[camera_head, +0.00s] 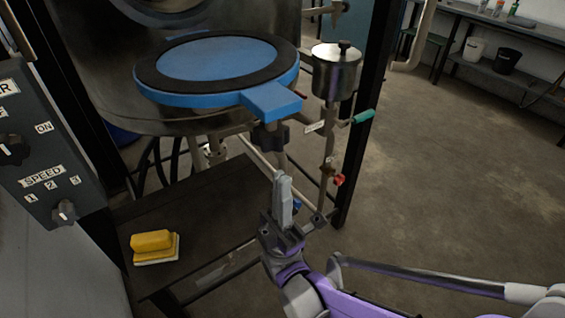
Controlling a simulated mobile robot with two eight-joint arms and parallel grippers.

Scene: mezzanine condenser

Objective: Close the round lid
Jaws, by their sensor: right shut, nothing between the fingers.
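The round lid (216,60) is blue with a black ring on its upper face. It sticks out roughly level in front of a large metal vessel (97,50), swung away from it. Its blue tab handle (272,101) points toward the lower right. My right gripper (283,186) is below the tab, fingers up, shut and empty, apart from the lid in the picture. My left gripper is not in view.
A control panel (48,150) with knobs stands at the left. A yellow sponge (152,242) lies on a dark table (205,225). A metal cup (336,75), pipes and a green-handled valve (362,116) stand right of the lid. Open floor (450,190) lies further right.

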